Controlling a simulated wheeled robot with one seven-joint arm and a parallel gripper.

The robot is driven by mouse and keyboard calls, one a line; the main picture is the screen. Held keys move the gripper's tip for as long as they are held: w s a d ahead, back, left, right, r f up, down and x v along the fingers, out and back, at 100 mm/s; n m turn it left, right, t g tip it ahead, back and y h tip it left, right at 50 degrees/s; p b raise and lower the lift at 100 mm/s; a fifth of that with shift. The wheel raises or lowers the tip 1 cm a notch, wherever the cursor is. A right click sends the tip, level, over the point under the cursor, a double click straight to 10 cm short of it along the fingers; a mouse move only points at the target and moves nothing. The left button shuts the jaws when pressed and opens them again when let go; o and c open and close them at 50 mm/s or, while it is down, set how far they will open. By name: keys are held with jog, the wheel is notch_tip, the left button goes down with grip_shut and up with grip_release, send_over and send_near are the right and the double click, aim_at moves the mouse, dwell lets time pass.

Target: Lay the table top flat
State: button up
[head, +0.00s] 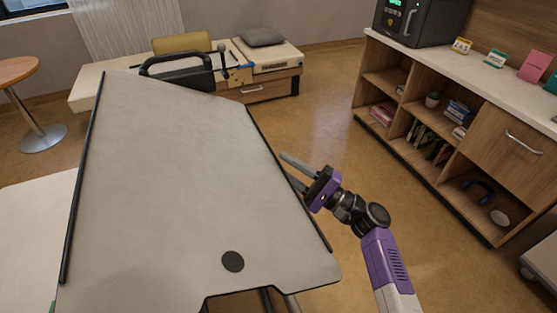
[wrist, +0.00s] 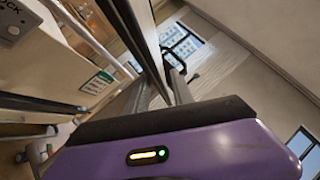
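The table top (head: 180,160) is a large pale grey panel with black strips along two sides and a dark round spot near its front edge. It fills the left and middle of the head view and looks tilted, not level. My gripper (head: 286,167) is beside its right edge, with two grey fingers apart and pointing up-left. The lower finger's tip is partly hidden by the panel edge. In the wrist view the purple gripper body fills the bottom, and a long dark-edged panel runs down towards the fingers. I cannot tell whether they touch it.
A wooden shelf unit (head: 440,120) with a white top stands at the right. A round table (head: 14,70) stands at far left. The floor (head: 325,110) between panel and shelf is clear.

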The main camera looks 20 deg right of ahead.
jog(key=shift+x, duration=1.1)
jog(key=shift+a, duration=0.1)
grip_shut()
jog(key=shift+r, duration=0.15)
dwell(0.4)
